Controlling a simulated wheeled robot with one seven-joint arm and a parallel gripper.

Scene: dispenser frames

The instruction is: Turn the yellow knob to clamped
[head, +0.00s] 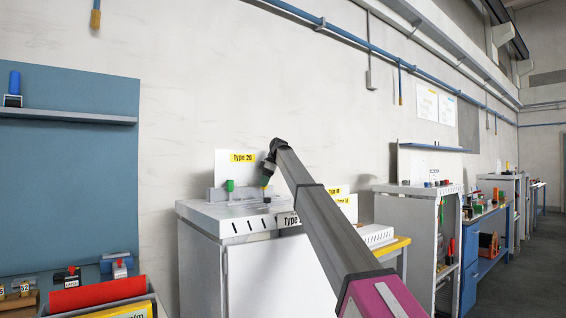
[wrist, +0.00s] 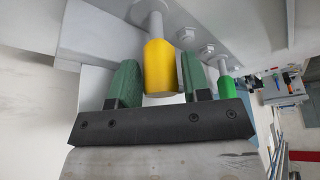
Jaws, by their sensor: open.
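The yellow knob (wrist: 160,70) is a cylinder on a metal shaft, in the upper middle of the wrist view. My gripper (wrist: 161,63) is open, with one green finger on each side of the knob. A gap shows between the knob and the right finger; the left finger is very close to the knob, and I cannot tell if it touches. In the head view my gripper (head: 267,178) is over the grey cabinet top, and the knob is mostly hidden there. I cannot read the knob's setting or any clamped mark.
A green knob (wrist: 225,86) sits just right of my right finger, near hex bolts (wrist: 207,49) on the metal plate; it also shows in the head view (head: 230,185). The grey cabinet (head: 200,265) carries a "Type 20" sign (head: 243,157). A blue panel (head: 70,190) stands at left.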

